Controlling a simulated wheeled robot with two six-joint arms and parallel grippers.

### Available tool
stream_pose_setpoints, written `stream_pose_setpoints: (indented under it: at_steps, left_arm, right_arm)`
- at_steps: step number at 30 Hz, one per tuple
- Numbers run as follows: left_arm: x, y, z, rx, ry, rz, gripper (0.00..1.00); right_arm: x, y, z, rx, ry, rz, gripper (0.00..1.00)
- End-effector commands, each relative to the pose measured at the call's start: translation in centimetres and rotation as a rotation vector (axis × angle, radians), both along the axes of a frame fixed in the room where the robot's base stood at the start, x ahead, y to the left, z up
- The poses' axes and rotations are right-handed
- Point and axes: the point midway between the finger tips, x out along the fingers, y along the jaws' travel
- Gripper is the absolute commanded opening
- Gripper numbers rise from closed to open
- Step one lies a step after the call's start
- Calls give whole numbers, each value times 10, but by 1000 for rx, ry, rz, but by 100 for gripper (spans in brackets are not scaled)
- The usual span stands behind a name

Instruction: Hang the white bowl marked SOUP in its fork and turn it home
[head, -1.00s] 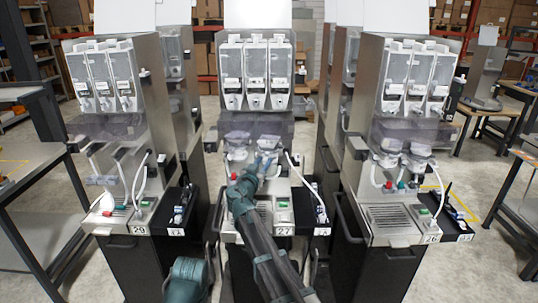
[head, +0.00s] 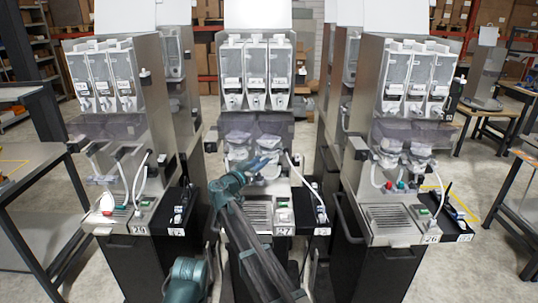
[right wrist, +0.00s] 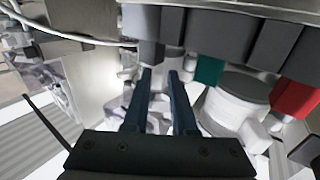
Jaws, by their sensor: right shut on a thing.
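My right gripper (head: 268,161) reaches into the lower bay of the middle dispenser (head: 259,207), marked 27. In the right wrist view its two dark fingers (right wrist: 162,82) are closed on a pale white part, apparently the white bowl (right wrist: 160,113). The fingers and the gripper body hide much of it. No SOUP mark is readable, and I cannot tell how it sits in its fork. Beside the fingers on the right is a white round bowl with a grey top (right wrist: 240,98), between a teal block (right wrist: 208,71) and a red block (right wrist: 297,97). My left gripper is out of view.
Similar dispensers stand at left (head: 118,180), marked 29, and at right (head: 395,200), marked 26. A white hose (head: 301,172) hangs right of my right gripper. A grey ledge with dark blocks (right wrist: 230,25) lies close above the fingers. Floor shows between the machines.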

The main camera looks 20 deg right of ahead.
Motion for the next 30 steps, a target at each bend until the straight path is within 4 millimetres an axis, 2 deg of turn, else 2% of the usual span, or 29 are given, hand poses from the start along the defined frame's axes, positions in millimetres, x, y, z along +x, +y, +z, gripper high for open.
stream_pose_setpoints:
  at_steps: [1, 10, 11, 15, 17, 22, 30]
  left_arm:
    - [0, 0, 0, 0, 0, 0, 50]
    - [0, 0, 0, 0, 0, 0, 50]
    - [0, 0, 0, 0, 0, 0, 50]
    - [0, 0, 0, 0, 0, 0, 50]
    - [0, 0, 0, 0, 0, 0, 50]
    - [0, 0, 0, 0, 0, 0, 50]
    - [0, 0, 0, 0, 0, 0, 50]
  right_arm:
    - [11, -2, 0, -1, 0, -16, 0]
    - [10, -2, 1, -1, -1, -43, 0]
    - [10, -2, 1, -1, -1, -43, 27]
    - [9, -2, 0, -1, -1, -43, 53]
    - [9, -2, 0, -1, -1, -42, 61]
    - [4, 2, 0, 2, 0, -42, 61]
    - [-12, 23, -2, 5, 2, -37, 61]
